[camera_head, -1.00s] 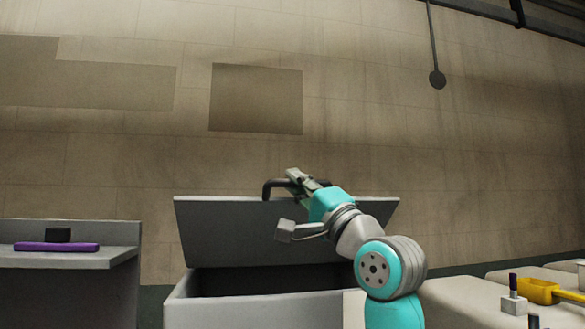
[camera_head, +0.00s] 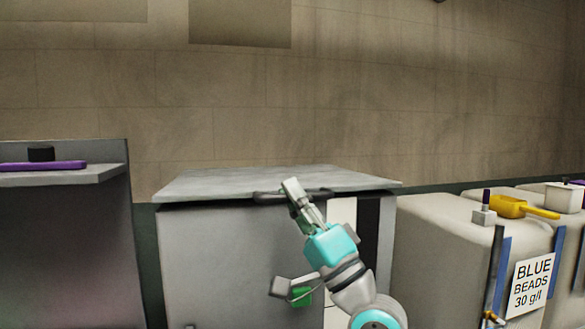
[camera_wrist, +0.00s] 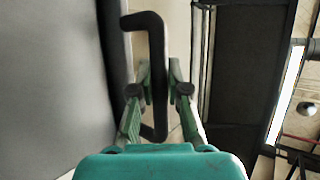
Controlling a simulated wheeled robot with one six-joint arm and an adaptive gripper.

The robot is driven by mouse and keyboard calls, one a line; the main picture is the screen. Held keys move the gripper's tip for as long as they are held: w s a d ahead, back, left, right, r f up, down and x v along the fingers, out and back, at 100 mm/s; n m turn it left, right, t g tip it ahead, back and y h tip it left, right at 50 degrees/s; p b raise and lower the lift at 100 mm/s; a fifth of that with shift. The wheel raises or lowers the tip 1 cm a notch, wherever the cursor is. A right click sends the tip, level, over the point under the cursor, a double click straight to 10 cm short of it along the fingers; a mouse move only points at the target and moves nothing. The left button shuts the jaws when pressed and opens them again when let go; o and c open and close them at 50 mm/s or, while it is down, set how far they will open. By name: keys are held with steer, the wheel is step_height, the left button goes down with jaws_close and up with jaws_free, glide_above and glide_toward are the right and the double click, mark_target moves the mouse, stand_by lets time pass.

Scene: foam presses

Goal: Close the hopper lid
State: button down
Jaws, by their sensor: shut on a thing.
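The grey hopper lid (camera_head: 240,181) lies close to level over the grey hopper body (camera_head: 235,255) in the head view. A dark line runs under its front edge; I cannot tell whether a small gap is left there. A black bar handle (camera_head: 268,197) is fixed at the lid's front edge. My gripper (camera_head: 292,192) is shut on this handle. The wrist view shows the handle (camera_wrist: 150,25) passing between the two fingers of my gripper (camera_wrist: 159,90), with the grey lid surface (camera_wrist: 50,80) on the left. The inside of the hopper is hidden.
A grey stand (camera_head: 75,240) with a purple item (camera_head: 40,166) and a black knob is on the left. On the right is a pale bin (camera_head: 435,255) with a yellow scoop (camera_head: 510,207) on top and a sign (camera_head: 532,284) reading "BLUE BEADS 30 g/l".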

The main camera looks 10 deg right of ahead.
steer(key=shift+s+f, duration=0.1)
steer(key=shift+f, duration=0.9)
steer(key=shift+f, duration=0.1)
steer(key=c, duration=1.1)
jaws_free()
steer(key=shift+c, duration=0.2)
steer(key=v, duration=1.2)
